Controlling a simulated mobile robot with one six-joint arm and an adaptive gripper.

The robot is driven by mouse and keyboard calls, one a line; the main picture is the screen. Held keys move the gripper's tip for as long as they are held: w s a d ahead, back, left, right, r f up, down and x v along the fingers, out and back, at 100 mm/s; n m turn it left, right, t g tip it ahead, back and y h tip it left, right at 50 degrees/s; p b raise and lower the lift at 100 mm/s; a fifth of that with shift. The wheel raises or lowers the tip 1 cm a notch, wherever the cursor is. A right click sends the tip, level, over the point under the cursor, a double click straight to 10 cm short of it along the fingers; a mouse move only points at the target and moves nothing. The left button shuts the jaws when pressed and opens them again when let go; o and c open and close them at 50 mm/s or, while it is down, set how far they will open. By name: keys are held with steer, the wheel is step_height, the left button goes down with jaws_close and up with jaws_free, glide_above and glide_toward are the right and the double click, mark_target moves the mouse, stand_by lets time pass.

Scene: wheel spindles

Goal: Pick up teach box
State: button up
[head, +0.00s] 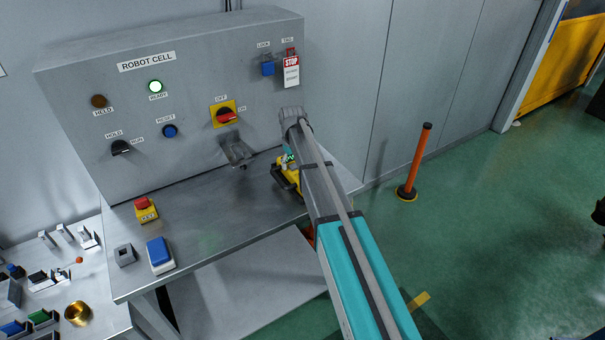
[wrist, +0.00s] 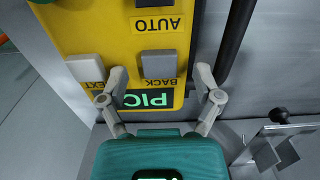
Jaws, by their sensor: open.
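The teach box (wrist: 90,25) is yellow with grey buttons marked AUTO and BACK and a dark screen with green letters, upside down in the wrist view. In the head view the teach box (head: 278,174) lies at the right end of the grey console ledge, partly hidden by my arm. My gripper (wrist: 160,72) is open in the wrist view, its two fingers apart over the screen end of the box, one toward each side. I cannot tell whether they touch it. In the head view my arm mostly hides the gripper.
The console ledge (head: 215,205) holds a red-and-yellow stop button (head: 145,209) and a blue-topped box (head: 160,255). A metal bracket (head: 238,153) stands left of the teach box. A dark cable (wrist: 237,35) runs beside the box. An orange post (head: 414,160) stands on the green floor at right.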

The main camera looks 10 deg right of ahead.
mark_target(293, 165)
jaws_close()
stand_by(0.5)
steer(key=shift+r, duration=0.2)
step_height(293, 165, up, 3)
steer(key=p, duration=0.3)
steer(key=shift+f, duration=0.1)
steer(key=s+r+p, duration=0.9)
steer(key=s+p, duration=0.1)
steer(key=s, duration=0.4)
steer(key=shift+d+r, duration=0.15)
steer(key=shift+r, duration=0.25)
